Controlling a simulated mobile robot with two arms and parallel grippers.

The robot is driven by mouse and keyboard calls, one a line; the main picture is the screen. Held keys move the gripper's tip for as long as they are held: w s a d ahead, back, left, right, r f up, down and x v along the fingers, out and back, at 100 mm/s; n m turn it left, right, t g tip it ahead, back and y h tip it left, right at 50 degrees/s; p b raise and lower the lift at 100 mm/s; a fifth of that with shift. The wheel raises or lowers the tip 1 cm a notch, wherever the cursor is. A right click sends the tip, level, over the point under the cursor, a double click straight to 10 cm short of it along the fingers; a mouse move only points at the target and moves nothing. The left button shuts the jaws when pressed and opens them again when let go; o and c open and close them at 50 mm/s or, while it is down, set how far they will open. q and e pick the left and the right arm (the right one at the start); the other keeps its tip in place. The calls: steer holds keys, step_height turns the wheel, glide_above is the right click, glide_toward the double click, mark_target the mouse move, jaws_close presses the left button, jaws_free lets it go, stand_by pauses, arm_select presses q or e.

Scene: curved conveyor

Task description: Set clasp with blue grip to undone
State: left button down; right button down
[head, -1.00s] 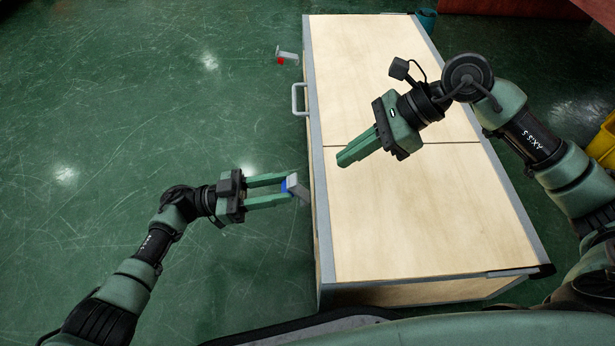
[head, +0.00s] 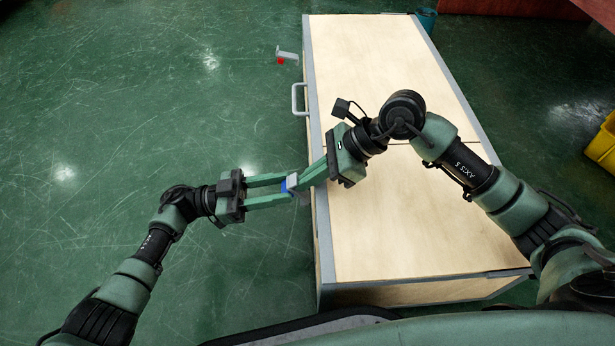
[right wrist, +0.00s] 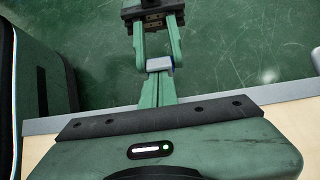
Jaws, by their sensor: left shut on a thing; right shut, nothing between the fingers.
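The clasp with the blue grip (head: 291,183) is at the left edge of the wooden case (head: 390,235). My left gripper (head: 285,187) reaches in from the left, its fingers shut on the blue grip. My right gripper (head: 303,182) comes from the right over the case edge, its fingers shut together with their tips at the clasp's grey part. In the right wrist view the clasp's grey part (right wrist: 160,63) shows between the two grippers' fingertips. The fingers partly hide the clasp, and I cannot tell whether the right tips touch it.
A second clasp with a red grip (head: 281,61) sticks out from the same case edge farther back. A grey handle (head: 295,98) stands between the two clasps. A yellow bin (head: 603,145) is at the far right. The floor left of the case is clear.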

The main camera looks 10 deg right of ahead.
arm_select(q)
steer(key=shift+d, duration=0.1)
arm_select(e)
steer(key=shift+w+a+f, duration=0.1)
steer(key=shift+a+f, duration=0.15)
steer(key=shift+a, duration=0.35)
arm_select(q)
steer(key=c, duration=0.9)
jaws_free()
